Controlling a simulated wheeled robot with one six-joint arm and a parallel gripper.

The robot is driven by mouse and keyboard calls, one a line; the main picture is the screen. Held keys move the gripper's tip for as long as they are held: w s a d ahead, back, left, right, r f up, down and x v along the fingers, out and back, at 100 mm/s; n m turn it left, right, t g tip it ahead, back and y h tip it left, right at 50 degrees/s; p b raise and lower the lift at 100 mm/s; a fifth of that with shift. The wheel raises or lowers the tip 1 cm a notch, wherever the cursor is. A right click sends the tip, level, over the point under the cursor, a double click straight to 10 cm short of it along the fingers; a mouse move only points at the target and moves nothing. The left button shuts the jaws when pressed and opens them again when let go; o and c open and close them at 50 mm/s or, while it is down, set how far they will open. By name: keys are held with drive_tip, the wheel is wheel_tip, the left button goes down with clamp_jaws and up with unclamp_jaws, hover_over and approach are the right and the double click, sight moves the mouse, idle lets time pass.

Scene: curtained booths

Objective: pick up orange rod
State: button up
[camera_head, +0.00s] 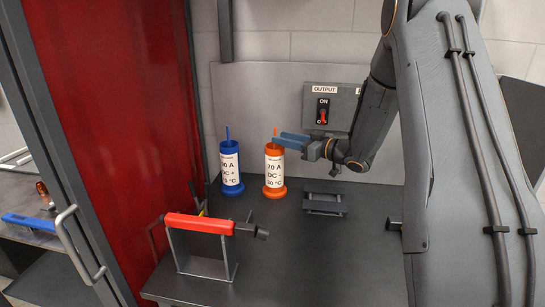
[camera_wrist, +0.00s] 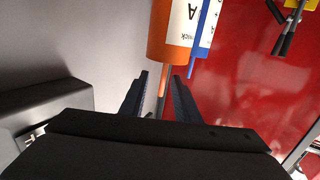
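The orange rod (camera_head: 275,132) stands up from the top of the orange cylindrical holder (camera_head: 274,175). In the wrist view, the orange rod (camera_wrist: 163,80) sticks out of the orange holder (camera_wrist: 172,40). It appears between my two fingers near their tips, with visible gaps on both sides. My gripper (camera_head: 283,143) is level with the top of the holder, its fingers pointing left. In the wrist view, my gripper (camera_wrist: 164,80) is open. I cannot tell whether any finger touches the rod.
A blue cylindrical holder (camera_head: 230,168) with a blue rod (camera_head: 227,134) stands left of the orange one. A red-handled frame (camera_head: 200,223) stands in front. A grey stand (camera_head: 325,204) sits right. The wall switch box (camera_head: 345,105) is behind my gripper. A red curtain (camera_head: 110,120) hangs left.

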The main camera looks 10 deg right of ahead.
drive_tip(key=shift+w+a+r+n+y, duration=0.15)
drive_tip(key=shift+w+a+n+y, duration=0.2)
drive_tip(key=shift+y, duration=0.35)
drive_tip(key=p+x, duration=0.3)
drive_tip(key=x, duration=0.3)
drive_tip(key=shift+a, duration=0.45)
drive_tip(key=shift+w, duration=0.15)
drive_tip(key=shift+c, duration=0.2)
clamp_jaws()
